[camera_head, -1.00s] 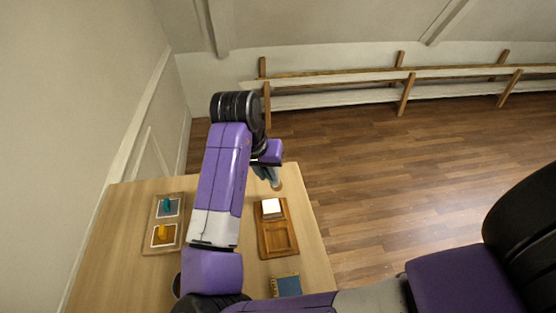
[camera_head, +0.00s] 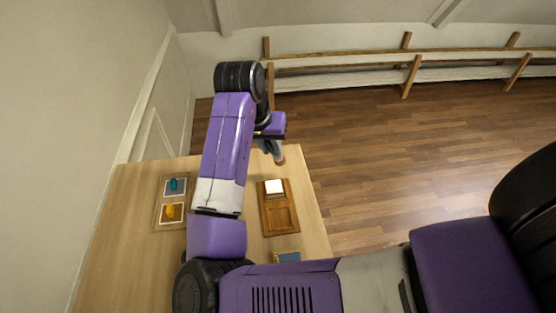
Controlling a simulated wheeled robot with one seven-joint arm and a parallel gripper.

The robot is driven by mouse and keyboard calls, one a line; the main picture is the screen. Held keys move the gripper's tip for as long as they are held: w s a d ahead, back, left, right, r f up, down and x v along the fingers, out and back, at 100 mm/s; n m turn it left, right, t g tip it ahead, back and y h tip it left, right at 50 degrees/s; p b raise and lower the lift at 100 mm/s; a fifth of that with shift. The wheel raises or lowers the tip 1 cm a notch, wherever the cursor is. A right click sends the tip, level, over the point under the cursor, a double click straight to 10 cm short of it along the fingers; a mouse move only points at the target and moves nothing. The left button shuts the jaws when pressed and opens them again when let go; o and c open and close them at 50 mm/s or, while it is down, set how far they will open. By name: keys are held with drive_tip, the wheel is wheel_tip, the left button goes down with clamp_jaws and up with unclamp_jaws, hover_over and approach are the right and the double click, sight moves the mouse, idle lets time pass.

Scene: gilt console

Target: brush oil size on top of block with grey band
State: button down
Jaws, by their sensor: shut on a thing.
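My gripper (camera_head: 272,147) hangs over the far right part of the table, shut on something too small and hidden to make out. A small brownish round thing (camera_head: 281,161) shows just below its fingers; I cannot tell whether they touch. A shallow tray (camera_head: 157,221) on the left holds a teal piece (camera_head: 174,185) on a grey square and an orange piece (camera_head: 170,210) on a brown square, each square edged in white. I cannot make out a grey band on any block. No brush or oil size can be told for certain.
A wooden board with recesses (camera_head: 280,216) lies right of my arm, with a white pad (camera_head: 274,186) at its far end. A blue gold-edged thing (camera_head: 288,257) is partly hidden by my body. The table (camera_head: 125,240) is bare at left. A wall stands close on the left.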

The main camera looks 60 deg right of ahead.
drive_tip(key=shift+a, duration=0.1)
idle(0.5)
drive_tip(key=shift+w+a+r+g+y, duration=0.15)
drive_tip(key=shift+w+a+g, duration=0.15)
drive_tip(key=shift+a, duration=0.15)
drive_tip(key=shift+w+a+g+y, duration=0.15)
drive_tip(key=shift+w+a+g, duration=0.15)
drive_tip(key=shift+a, duration=0.15)
drive_tip(key=shift+s, duration=0.1)
